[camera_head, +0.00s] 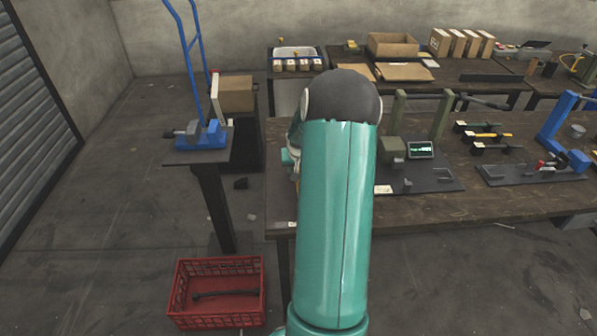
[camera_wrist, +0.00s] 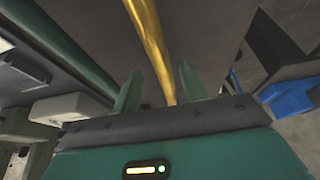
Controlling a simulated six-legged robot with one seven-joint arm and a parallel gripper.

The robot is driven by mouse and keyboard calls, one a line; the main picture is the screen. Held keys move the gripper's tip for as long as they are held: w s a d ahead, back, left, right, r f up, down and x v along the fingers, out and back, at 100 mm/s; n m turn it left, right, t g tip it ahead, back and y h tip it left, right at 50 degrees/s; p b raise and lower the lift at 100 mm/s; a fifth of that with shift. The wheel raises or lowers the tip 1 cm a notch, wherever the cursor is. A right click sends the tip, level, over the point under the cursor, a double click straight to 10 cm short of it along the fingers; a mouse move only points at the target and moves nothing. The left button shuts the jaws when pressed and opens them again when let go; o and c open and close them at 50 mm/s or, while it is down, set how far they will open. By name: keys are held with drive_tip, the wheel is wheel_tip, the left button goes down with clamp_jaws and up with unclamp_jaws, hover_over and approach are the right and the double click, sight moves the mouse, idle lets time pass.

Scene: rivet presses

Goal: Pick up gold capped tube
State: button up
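In the wrist view a gold tube (camera_wrist: 152,45) runs from the top edge down between the two green fingers of my gripper (camera_wrist: 160,72). A narrow gap shows on each side of the tube, so the fingers look open around or just in front of it. I cannot tell its exact depth. Its lower end is hidden at the gripper's dark front edge, and its upper end and any cap are out of view. In the head view my teal arm hides my gripper and the tube.
A dark workbench (camera_head: 440,208) holds a green press (camera_head: 392,150) with a small screen (camera_head: 420,150). A red crate (camera_head: 215,318) with a dark rod is on the floor. The left floor is mostly clear.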

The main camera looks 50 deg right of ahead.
clamp_jaws()
drive_tip(key=shift+r, duration=0.15)
